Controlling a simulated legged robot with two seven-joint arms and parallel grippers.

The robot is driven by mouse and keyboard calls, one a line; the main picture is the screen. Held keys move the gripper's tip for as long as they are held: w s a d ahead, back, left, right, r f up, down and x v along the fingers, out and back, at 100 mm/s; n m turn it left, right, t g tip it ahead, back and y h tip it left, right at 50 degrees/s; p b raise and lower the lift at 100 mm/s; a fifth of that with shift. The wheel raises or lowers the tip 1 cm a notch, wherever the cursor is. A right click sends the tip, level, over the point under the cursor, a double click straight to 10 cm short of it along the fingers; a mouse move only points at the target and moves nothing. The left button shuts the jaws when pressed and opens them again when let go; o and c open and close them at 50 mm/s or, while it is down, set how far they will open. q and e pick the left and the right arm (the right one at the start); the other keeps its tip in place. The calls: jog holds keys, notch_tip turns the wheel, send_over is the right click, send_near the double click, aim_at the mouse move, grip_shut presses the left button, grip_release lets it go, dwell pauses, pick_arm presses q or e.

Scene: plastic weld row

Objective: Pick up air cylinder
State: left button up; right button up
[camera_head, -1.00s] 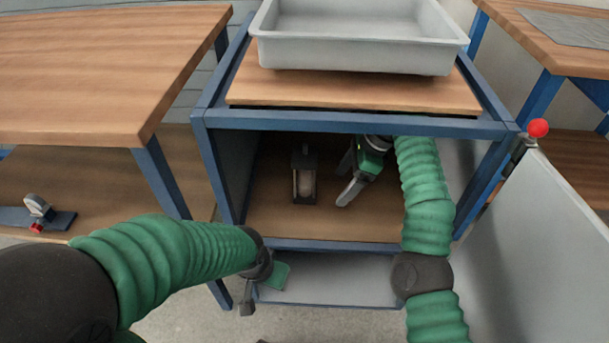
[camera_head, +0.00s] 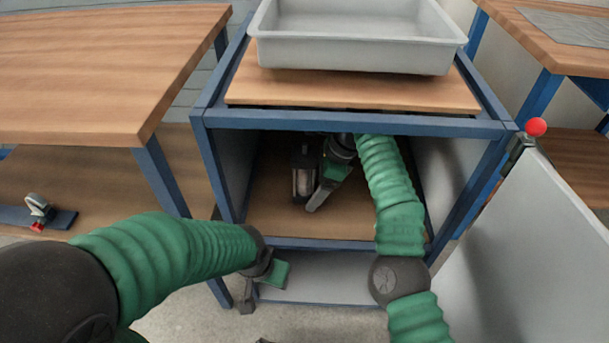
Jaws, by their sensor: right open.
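The air cylinder (camera_head: 303,182), a dark-framed upright block with a pale glassy middle, stands on the cabinet's inner shelf, left of its centre. My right gripper (camera_head: 312,180) reaches into the cabinet from the right. It is open, with one grey finger just right of the cylinder, close to it or touching; I cannot tell which. The other finger is not clearly seen. My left gripper (camera_head: 262,292) hangs low in front of the cabinet's bottom panel, away from the cylinder. Its jaw state is unclear.
The cabinet's blue frame (camera_head: 350,122) forms an edge above my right arm. A grey tray (camera_head: 360,52) stands on its wooden top. A wooden table (camera_head: 90,70) is at left. Shelf floor (camera_head: 330,225) in front is clear.

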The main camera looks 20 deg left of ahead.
jog(key=shift+c, duration=0.4)
grip_shut()
jog(key=shift+r, duration=0.1)
